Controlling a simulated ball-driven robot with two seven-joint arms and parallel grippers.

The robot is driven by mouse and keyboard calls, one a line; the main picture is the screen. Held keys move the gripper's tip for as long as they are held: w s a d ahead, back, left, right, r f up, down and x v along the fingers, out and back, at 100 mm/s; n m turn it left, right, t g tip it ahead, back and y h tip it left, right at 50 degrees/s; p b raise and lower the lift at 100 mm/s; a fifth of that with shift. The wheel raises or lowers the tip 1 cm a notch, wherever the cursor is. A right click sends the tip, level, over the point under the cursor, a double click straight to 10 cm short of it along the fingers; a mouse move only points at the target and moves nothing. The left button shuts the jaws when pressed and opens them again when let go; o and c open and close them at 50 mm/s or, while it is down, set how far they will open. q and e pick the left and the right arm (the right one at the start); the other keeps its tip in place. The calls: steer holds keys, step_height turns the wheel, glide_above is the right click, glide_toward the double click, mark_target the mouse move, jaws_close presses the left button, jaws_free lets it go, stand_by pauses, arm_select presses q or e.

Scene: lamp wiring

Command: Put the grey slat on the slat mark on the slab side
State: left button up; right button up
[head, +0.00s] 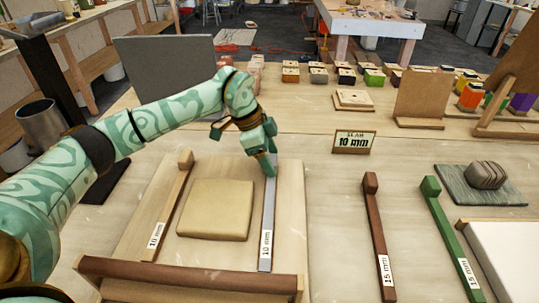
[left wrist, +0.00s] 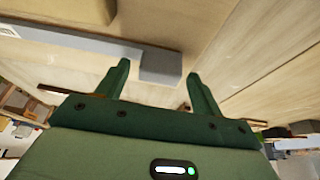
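The grey slat (head: 268,222), labelled 10 mm, lies lengthwise on the wooden board (head: 200,168), just right of the tan slab (head: 215,209) and apart from it. My left gripper (head: 271,168) is low over the slat's far end and hides part of it. In the left wrist view the slat (left wrist: 70,42) shows with its end block (left wrist: 161,67) between the two spread fingertips (left wrist: 159,72). Small gaps show beside the block, so the gripper looks open. I see no slat mark; whether one lies under the slat is hidden. My right gripper is not in view.
A wooden 10 mm slat (head: 165,215) lies left of the slab. A dark brown bar (head: 190,277) crosses the board's front. Brown (head: 376,235) and green (head: 452,240) 15 mm slats lie right. The table between sign and brown slat is clear.

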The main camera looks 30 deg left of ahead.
arm_select(q)
steer(key=shift+r, duration=0.3)
steer(key=p+v, duration=0.3)
steer(key=v, duration=0.8)
steer(key=shift+a+r+p, duration=0.25)
steer(key=shift+p, duration=0.05)
